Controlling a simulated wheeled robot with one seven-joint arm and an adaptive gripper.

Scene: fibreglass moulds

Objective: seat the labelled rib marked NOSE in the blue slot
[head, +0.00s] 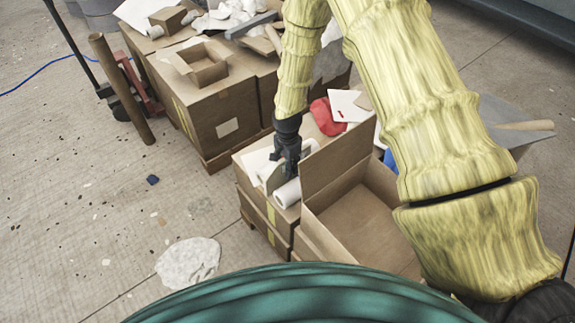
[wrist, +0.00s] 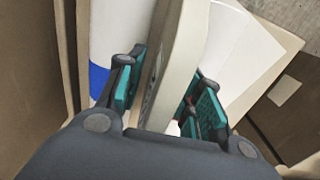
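A pale beige board-like rib (wrist: 178,60) stands on edge between the fingers of my gripper (wrist: 166,88) in the wrist view. Its left face carries faint dark marks that I cannot read, so I cannot tell whether it is NOSE. The finger pads lie against its two sides. In the head view my gripper (head: 288,160) points down over a carton top, with part of the rib (head: 274,180) below it among white rolls. A blue patch (wrist: 98,80) shows left of the rib in the wrist view; I cannot tell whether it is a slot.
White rolls (head: 287,193) lie on the carton close around my gripper. An open, empty cardboard box (head: 365,220) with a raised flap stands just right. A red item (head: 326,118) and white sheets (head: 350,105) lie behind. More cartons (head: 215,100) stand at the back left.

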